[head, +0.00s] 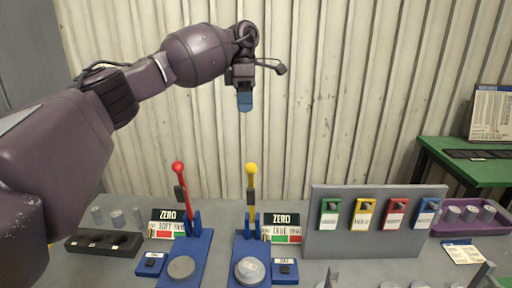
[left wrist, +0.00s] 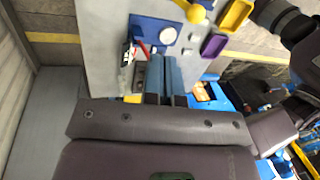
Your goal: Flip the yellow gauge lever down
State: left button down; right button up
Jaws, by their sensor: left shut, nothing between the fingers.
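The yellow gauge lever (head: 251,190) stands nearly upright on a blue base (head: 249,245), with its round yellow knob on top. In the left wrist view, a yellow knob (left wrist: 195,14), which appears to be this lever's, shows at the top edge, beyond the fingertips. My left gripper (head: 245,101) is above the knob in the head view, pointing down, apart from it. Its blue fingers (left wrist: 165,72) are together and empty. My right gripper is not in view.
A red lever (head: 184,192) stands on another blue base (head: 188,252) to the left. ZERO signs (head: 281,227) stand beside the levers. A grey rack (head: 380,194) with coloured tags is to the right, and a purple tray (head: 450,231) beyond it. Ribbed wall stands behind.

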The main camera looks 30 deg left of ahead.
pick_arm(q)
jog(key=s+d+f, duration=0.2)
jog(key=f, duration=0.3)
jog(key=s+d+f+p, duration=0.1)
jog(key=s+f, duration=0.2)
jog(key=f, duration=0.2)
jog(key=shift+s+d+f, duration=0.2)
jog(key=shift+d+f, duration=0.15)
jog(key=shift+d, duration=0.05)
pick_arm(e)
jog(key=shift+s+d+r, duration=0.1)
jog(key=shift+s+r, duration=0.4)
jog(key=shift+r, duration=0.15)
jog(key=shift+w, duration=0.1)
